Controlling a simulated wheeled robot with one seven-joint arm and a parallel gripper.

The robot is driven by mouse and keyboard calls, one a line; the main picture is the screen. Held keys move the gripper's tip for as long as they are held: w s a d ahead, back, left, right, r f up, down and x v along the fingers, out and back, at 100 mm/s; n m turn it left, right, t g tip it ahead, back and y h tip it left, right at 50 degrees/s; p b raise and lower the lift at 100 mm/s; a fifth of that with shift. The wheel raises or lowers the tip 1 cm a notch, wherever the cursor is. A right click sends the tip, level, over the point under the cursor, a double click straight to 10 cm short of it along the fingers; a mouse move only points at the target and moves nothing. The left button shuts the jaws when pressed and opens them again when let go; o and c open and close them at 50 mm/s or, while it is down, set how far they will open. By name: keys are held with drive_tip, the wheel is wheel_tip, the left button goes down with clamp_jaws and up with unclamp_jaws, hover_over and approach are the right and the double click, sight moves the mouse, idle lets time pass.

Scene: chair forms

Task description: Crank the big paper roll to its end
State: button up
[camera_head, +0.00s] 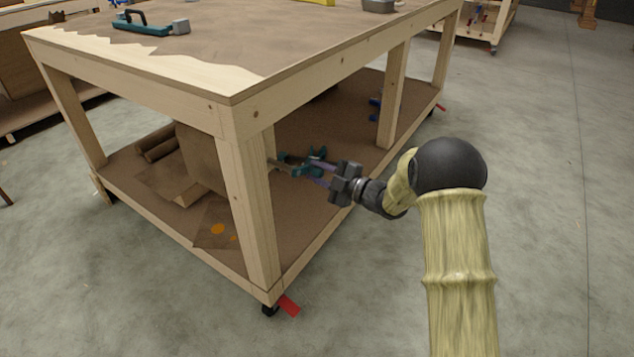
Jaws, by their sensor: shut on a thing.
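The big brown paper roll (203,160) is on the lower shelf of the workbench, partly hidden behind the near corner leg. A teal crank (297,161) sticks out to the right of that leg, with a pale shaft running back toward the roll. My gripper (314,174) reaches in from the right under the tabletop. Its purplish fingers are shut on the crank's handle. The exact contact is small and partly hidden.
The wooden workbench (236,125) has a near corner leg (246,215) close left of my gripper. Brown paper and smaller rolls (157,142) lie on its shelf. A teal tool (145,25) lies on top. The concrete floor (540,180) to the right is clear.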

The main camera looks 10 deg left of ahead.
drive_tip(key=n+b, duration=0.1)
drive_tip(key=n, duration=0.1)
drive_tip(key=r+n+b, duration=0.1)
drive_tip(key=shift+w+d+r+n, duration=0.15)
drive_tip(key=shift+w+r+n, duration=0.05)
drive_tip(key=shift+n, duration=0.2)
drive_tip(key=shift+s+r+n+b, duration=0.1)
drive_tip(key=shift+r+n+b, duration=0.45)
drive_tip(key=shift+n+b, duration=0.4)
drive_tip(key=shift+r+n+b, duration=0.55)
drive_tip(key=shift+n+b, duration=0.25)
drive_tip(key=shift+n, duration=0.25)
drive_tip(key=o, duration=1)
drive_tip(key=p+v, duration=0.5)
drive_tip(key=v, duration=1.2)
drive_tip(key=shift+s+d, duration=0.15)
drive_tip(key=shift+s, duration=0.05)
